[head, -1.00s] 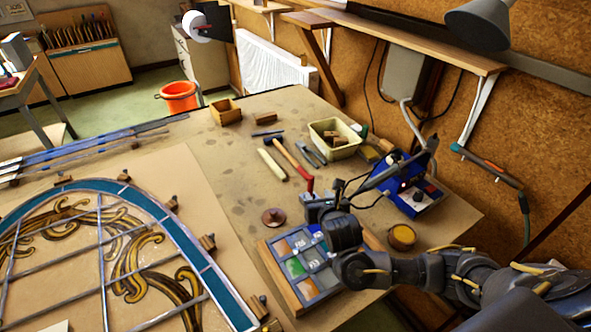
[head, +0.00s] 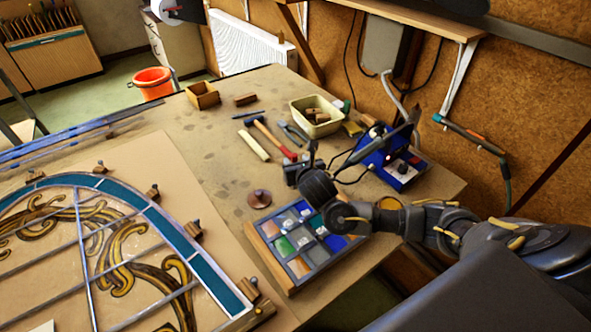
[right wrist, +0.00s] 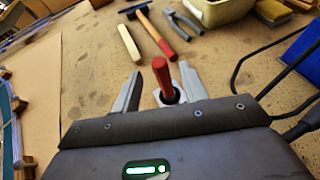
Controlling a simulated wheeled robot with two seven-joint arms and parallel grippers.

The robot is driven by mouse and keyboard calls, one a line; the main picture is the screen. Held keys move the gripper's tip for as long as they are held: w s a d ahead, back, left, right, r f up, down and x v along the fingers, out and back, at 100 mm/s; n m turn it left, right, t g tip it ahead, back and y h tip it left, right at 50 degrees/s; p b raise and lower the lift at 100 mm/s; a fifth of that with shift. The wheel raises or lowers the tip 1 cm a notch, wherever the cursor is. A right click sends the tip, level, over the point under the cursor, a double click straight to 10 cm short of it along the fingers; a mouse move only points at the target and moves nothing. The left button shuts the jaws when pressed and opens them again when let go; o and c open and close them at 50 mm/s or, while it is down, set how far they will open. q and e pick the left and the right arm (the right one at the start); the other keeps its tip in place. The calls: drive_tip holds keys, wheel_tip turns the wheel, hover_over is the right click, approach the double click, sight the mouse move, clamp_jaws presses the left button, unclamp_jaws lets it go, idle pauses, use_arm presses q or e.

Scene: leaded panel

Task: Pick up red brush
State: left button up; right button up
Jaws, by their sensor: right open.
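The red brush (right wrist: 162,78) stands with its red handle up in the right wrist view, and its dark lower part goes down behind my gripper's edge. My right gripper (right wrist: 158,85) is open, with one finger on each side of the brush; the handle is nearer the right finger. Whether either finger touches it I cannot tell. My left gripper is not in view.
A hammer (head: 270,138), pliers (head: 293,133) and a pale stick (head: 254,146) lie beyond the gripper. A cream bin (head: 316,112) and a blue soldering station (head: 400,170) stand to the right. The sample tray (head: 262,250) is close below; the leaded panel (head: 211,283) is left.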

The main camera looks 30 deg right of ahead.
drive_tip(key=shift+w, duration=0.1)
drive_tip(key=shift+w+f, duration=0.1)
drive_tip(key=shift+w, duration=0.15)
drive_tip(key=p+x, duration=0.1)
drive_tip(key=x, duration=0.3)
drive_tip(key=shift+d+f+p, duration=0.15)
drive_tip(key=shift+f+p, duration=0.05)
drive_tip(key=shift+p, duration=0.2)
drive_tip(key=shift+w+f, duration=0.15)
drive_tip(key=shift+w, duration=0.05)
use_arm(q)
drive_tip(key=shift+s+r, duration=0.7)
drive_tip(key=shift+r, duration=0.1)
use_arm(e)
drive_tip(key=shift+c, duration=0.4)
clamp_jaws()
